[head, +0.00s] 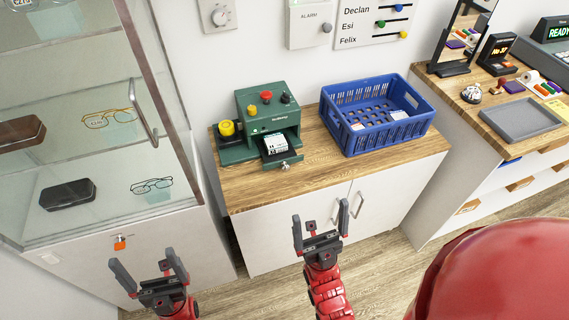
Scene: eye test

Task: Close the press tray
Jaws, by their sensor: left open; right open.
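The green press (266,112) stands on the wooden top of a white cabinet, with red, yellow and dark knobs on it. Its tray (287,158) is pulled out at the front, with a round metal knob (285,166) on its front face. A white card or packet with dark marks (276,143) lies in the tray. My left gripper (149,274) is open and empty at the lower left, in front of the glass case. My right gripper (320,224) is open and empty, in front of the cabinet doors, below and apart from the tray in the picture.
A blue crate (352,139) with a few pale items stands right of the press. A glass case (85,130) with spectacles stands at left. A counter at right holds a grey tray (522,119), a mirror (462,35) and small items. Bare wooden top (300,185) lies before the press.

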